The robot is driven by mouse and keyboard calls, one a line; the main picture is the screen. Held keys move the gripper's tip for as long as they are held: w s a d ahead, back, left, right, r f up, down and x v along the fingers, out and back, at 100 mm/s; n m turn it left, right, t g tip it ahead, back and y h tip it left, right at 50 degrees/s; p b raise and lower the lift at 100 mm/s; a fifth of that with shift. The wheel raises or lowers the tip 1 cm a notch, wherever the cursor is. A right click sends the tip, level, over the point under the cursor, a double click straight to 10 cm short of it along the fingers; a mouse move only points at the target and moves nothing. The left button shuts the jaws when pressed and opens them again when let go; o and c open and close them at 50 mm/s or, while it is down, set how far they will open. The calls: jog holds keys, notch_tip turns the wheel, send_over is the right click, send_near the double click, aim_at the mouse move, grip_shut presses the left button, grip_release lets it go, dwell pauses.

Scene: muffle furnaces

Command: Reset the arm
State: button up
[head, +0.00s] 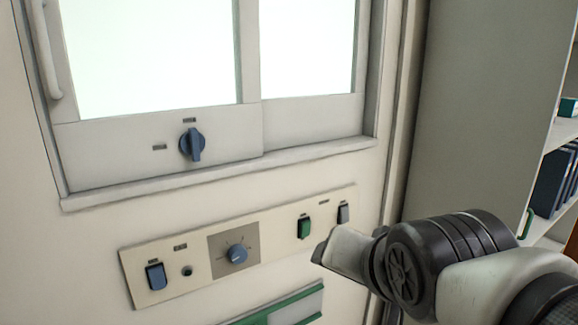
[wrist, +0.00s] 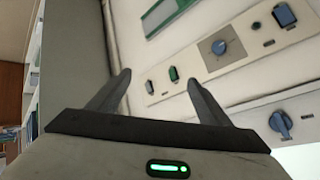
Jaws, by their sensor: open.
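My gripper (wrist: 158,95) shows in the wrist view with its two dark fingers spread apart and nothing between them. In the head view my gripper (head: 318,252) is at the lower right, in front of the right part of the control panel; its fingers are hard to make out there. The control panel (head: 205,290) is a cream strip with a blue switch at left, a blue round dial (head: 237,254), a green switch (head: 304,228) and a grey switch (head: 343,213). I cannot tell how far the gripper is from the panel.
Above the panel is a cabinet front with bright white windows (head: 150,55) and a blue knob (head: 192,145). A ledge (head: 220,175) runs under it. A green-edged label (head: 290,308) lies below the panel. Shelves with dark binders (head: 552,180) stand at far right, beyond a grey side panel (head: 480,110).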

jog(key=s+d+f+n+g+h, duration=0.1)
jog(key=s+d+f+n+g, duration=0.35)
jog(key=s, duration=0.25)
notch_tip(320, 180, up, 24)
jog(key=p, duration=2.3)
jog(key=shift+s+d+f+p, duration=0.15)
jog(key=shift+s+d+p, duration=0.05)
jog(key=shift+s+p, duration=0.15)
